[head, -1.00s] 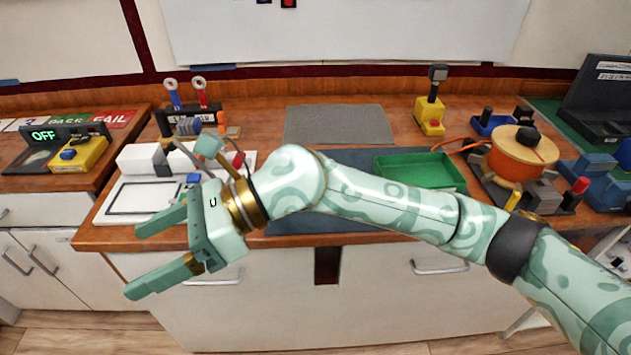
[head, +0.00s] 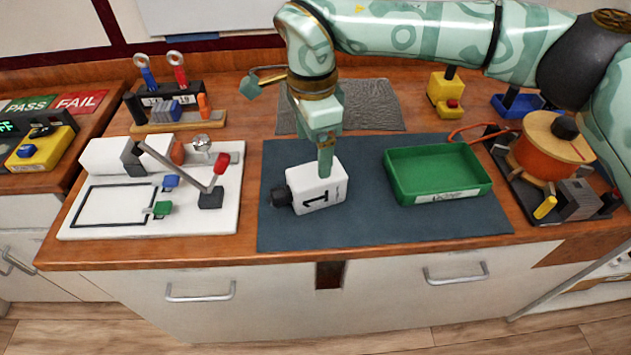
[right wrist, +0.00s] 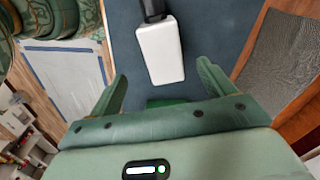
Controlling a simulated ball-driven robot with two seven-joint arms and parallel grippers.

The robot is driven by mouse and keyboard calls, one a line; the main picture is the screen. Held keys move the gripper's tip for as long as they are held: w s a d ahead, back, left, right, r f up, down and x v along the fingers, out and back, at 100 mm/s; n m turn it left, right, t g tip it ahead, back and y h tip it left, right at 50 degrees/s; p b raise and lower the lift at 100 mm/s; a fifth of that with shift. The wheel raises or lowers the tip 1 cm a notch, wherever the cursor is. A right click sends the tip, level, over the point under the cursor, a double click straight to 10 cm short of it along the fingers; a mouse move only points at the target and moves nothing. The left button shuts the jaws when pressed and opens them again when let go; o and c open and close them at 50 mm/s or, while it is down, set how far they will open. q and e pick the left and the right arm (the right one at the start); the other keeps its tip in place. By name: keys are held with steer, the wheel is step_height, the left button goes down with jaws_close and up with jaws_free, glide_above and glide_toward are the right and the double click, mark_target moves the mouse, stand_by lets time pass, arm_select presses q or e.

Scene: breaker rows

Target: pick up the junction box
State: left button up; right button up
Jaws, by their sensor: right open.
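The junction box looks to be the white block marked 1 (head: 322,190), with a dark stub at its left end. It lies on the dark blue mat (head: 420,225). My right gripper (head: 325,168) points down over the box, and one finger overlaps the box's far top edge in the head view; I cannot tell whether it touches. In the right wrist view the white box (right wrist: 161,52) lies ahead, in line with the gap between the spread, empty fingers of my right gripper (right wrist: 161,75). My left gripper is out of view.
A green tray (head: 438,198) stands on the mat, right of the box. A white board (head: 115,215) with a red-handled lever is at left. An orange spool (head: 548,158) is at far right, and a grey mat (head: 375,112) lies behind. The blue mat's front is clear.

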mark_target(316, 172)
step_height(316, 172, down, 6)
steer(key=shift+w+r+b, duration=0.15)
steer(key=shift+r+b, duration=0.1)
steer(key=shift+b, duration=0.15)
steer(key=shift+f, duration=0.35)
steer(key=f, duration=0.1)
steer(key=f+b, duration=0.1)
steer(key=f, duration=0.3)
steer(key=shift+w+d+b, duration=0.2)
steer(key=shift+d+b, duration=0.1)
steer(key=shift+r, duration=0.1)
steer(key=shift+c, duration=1)
steer(key=c, duration=1.3)
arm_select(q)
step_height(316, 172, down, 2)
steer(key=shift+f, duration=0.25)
arm_select(e)
steer(key=shift+r, duration=0.15)
